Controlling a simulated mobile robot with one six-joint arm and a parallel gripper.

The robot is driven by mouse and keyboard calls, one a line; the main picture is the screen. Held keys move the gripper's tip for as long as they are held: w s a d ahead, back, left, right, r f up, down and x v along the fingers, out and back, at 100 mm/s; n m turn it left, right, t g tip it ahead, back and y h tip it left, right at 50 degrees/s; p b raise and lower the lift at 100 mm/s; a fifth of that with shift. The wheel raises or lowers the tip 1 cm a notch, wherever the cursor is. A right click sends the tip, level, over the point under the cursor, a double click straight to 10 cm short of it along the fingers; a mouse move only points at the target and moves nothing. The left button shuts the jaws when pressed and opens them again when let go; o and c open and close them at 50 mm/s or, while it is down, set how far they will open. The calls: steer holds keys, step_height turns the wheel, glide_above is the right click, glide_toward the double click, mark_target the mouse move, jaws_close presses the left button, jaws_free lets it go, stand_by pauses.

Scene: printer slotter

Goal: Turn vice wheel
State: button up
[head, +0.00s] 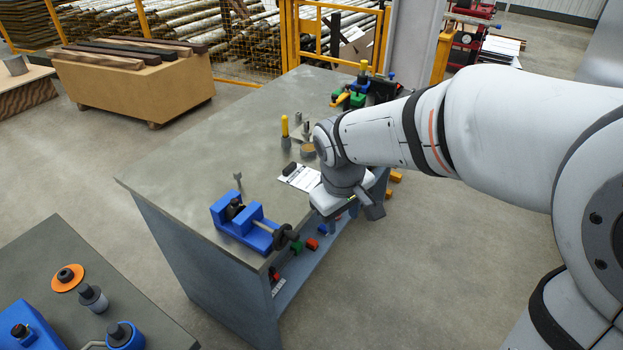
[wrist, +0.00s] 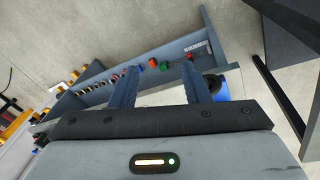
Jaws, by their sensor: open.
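The blue vice (head: 240,228) sits on the near corner of the grey workbench. Its dark vice wheel (head: 284,237) is at its right end, by the bench edge. In the wrist view a blue part of the vice (wrist: 219,92) shows just right of the right finger, partly hidden, with a dark rounded part beside it. My gripper (head: 334,208) hangs to the right of the wheel, past the bench edge and apart from it. In the wrist view my gripper (wrist: 158,75) is open, with nothing between its fingers.
The grey workbench (head: 190,150) carries a clipboard (head: 299,177), a yellow-handled tool (head: 285,127) and coloured parts at the back. A lower shelf holds red and green blocks (wrist: 152,63). A second table (head: 160,325) stands at front left.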

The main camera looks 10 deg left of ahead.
mark_target(292, 235)
steer(key=w+a+f+n+p, duration=0.1)
steer(key=a+f+n, duration=0.25)
steer(key=a, duration=0.85)
steer(key=shift+n, duration=0.45)
steer(key=f, duration=0.2)
steer(key=w+f, duration=0.1)
steer(key=f, duration=0.1)
steer(key=f+p, duration=0.1)
steer(key=f, duration=0.1)
steer(key=shift+w+d+f, duration=0.15)
steer(key=shift+d+f, duration=0.25)
